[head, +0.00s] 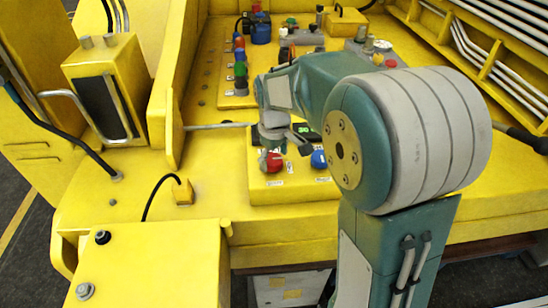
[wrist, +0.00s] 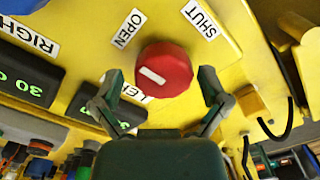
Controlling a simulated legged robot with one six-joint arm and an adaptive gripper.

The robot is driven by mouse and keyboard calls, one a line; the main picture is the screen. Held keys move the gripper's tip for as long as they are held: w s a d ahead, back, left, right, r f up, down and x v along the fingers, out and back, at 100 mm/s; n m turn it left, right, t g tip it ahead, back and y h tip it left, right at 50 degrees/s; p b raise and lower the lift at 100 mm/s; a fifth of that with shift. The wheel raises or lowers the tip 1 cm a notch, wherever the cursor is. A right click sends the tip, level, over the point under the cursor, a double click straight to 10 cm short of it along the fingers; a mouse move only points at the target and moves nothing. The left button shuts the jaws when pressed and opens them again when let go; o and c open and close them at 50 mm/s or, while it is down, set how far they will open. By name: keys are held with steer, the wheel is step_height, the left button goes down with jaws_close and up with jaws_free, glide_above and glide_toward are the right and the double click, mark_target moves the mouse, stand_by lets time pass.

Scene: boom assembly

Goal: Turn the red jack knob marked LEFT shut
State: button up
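The red jack knob (wrist: 172,62) is round with a white bar that slants from upper left to lower right in the wrist view. A partly hidden label by it begins with LE. The OPEN label (wrist: 128,29) and the SHUT label (wrist: 201,19) sit above it on the yellow panel. My gripper (wrist: 159,74) is open, one finger on each side of the knob's lower part; I cannot tell whether either finger touches it. In the head view the red knob (head: 271,163) is just below my gripper (head: 285,147).
A blue knob (head: 319,159) sits right of the red one in the head view. Dark displays with green digits (wrist: 30,85) and the RIGHT label (wrist: 35,36) are nearby. A yellow block with a black cable (head: 183,191) stands left of the knob panel.

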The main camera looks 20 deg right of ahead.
steer(key=shift+a, duration=0.1)
steer(key=c, duration=0.5)
steer(key=shift+a, duration=0.15)
steer(key=shift+c, duration=0.8)
steer(key=shift+m, duration=0.5)
steer(key=m, duration=0.3)
steer(key=shift+m, duration=0.4)
steer(key=m, duration=0.4)
steer(key=shift+m, duration=0.3)
steer(key=m, duration=0.4)
steer(key=shift+s, duration=0.1)
steer(key=shift+f+m, duration=0.1)
steer(key=shift+m, duration=2.1)
